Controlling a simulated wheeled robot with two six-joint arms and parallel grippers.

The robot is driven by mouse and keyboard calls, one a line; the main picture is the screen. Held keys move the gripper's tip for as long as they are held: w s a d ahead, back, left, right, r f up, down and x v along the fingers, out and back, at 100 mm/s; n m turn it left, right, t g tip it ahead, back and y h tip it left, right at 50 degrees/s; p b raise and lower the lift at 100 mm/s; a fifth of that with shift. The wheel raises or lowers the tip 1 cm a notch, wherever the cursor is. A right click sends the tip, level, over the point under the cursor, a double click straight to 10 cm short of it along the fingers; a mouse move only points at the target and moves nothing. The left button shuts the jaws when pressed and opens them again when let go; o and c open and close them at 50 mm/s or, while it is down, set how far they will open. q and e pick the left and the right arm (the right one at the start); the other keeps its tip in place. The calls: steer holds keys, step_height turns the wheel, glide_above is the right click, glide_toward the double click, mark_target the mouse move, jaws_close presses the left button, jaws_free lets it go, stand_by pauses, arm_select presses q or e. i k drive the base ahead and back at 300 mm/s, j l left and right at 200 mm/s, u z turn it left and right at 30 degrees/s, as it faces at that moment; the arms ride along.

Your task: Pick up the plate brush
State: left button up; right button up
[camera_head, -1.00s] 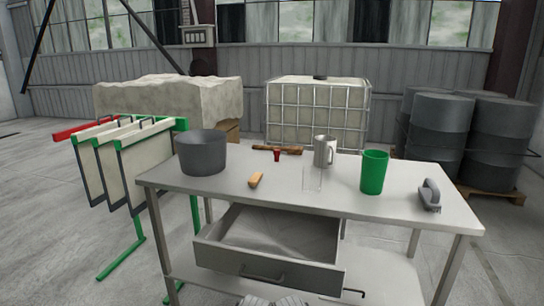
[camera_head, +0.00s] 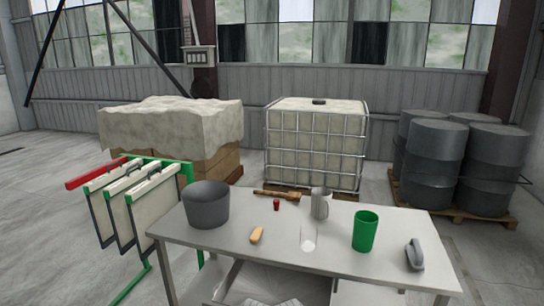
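A long brown wooden-handled tool (camera_head: 276,195) lies flat near the back edge of the grey table (camera_head: 380,272), left of a metal jug; it may be the plate brush, but its bristles are too small to make out. A grey block with a raised handle (camera_head: 414,254) sits at the table's right end and also has a brush-like shape. A small yellow-tan block (camera_head: 257,235) lies near the front left. I cannot tell for sure which is the plate brush. Neither of my grippers is in view.
On the table stand a dark grey pot (camera_head: 206,205), small red item (camera_head: 276,205), metal jug (camera_head: 320,203), clear vessel (camera_head: 308,238) and green cup (camera_head: 365,231). A plate rack (camera_head: 132,210) stands left; a caged tank (camera_head: 315,145) and drums (camera_head: 436,165) stand behind.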

mark_target(413, 249)
steer(key=i+j, duration=0.15)
steer(key=i, duration=0.25)
steer(key=i+j, duration=0.1)
steer(key=i, duration=0.3)
steer(key=z, duration=1.5)
steer(key=i+l+z, duration=0.1)
steer(key=l+z, duration=0.25)
steer(key=i+l+z, duration=0.15)
steer(key=l+z, duration=0.2)
steer(key=l, duration=0.1)
